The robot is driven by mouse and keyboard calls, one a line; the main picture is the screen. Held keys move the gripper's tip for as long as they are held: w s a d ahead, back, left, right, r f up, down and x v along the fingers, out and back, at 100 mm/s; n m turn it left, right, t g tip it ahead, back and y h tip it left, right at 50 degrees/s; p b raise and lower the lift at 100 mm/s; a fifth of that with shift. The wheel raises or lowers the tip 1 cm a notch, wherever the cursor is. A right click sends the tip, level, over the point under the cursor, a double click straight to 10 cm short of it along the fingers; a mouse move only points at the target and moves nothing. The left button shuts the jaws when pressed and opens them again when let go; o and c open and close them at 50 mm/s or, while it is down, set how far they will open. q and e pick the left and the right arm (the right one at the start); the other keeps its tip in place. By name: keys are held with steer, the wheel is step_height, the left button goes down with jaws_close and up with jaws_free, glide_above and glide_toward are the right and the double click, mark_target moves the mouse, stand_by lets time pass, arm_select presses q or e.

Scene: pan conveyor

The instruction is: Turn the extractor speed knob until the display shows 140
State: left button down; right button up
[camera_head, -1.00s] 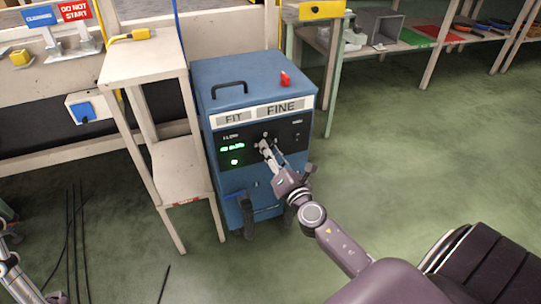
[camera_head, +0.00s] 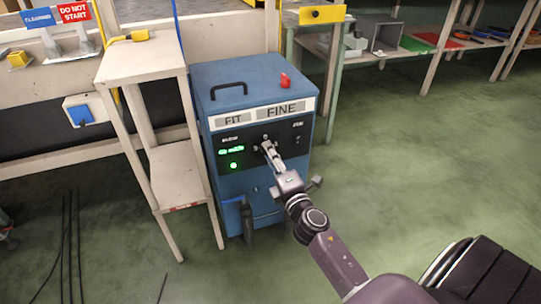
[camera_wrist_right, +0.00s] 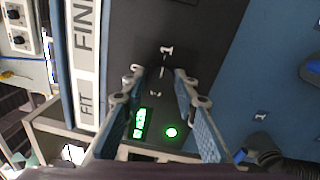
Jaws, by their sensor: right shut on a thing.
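The blue extractor (camera_head: 232,84) stands on the floor with a dark control panel (camera_head: 284,150) on its front. My right gripper (camera_head: 266,147) is at the middle of this panel and is shut on the speed knob, which the fingers largely hide. In the right wrist view its fingers (camera_wrist_right: 160,75) reach to the panel. The green display (camera_head: 231,150) is lit left of the gripper, with a round green lamp (camera_head: 234,165) below it. The display also shows in the wrist view (camera_wrist_right: 140,122), but its digits are too small and blurred to read. My left gripper is not in view.
A pale stand (camera_head: 142,62) is close to the extractor's left side. A red part (camera_head: 285,80) and a black handle (camera_head: 229,87) are on the extractor's top. A hose (camera_head: 247,220) hangs at its lower front. Green floor is free to the right.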

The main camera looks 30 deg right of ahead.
stand_by(0.4)
steer(key=o, duration=1.2)
steer(key=shift+c, duration=0.2)
steer(key=v, duration=1.2)
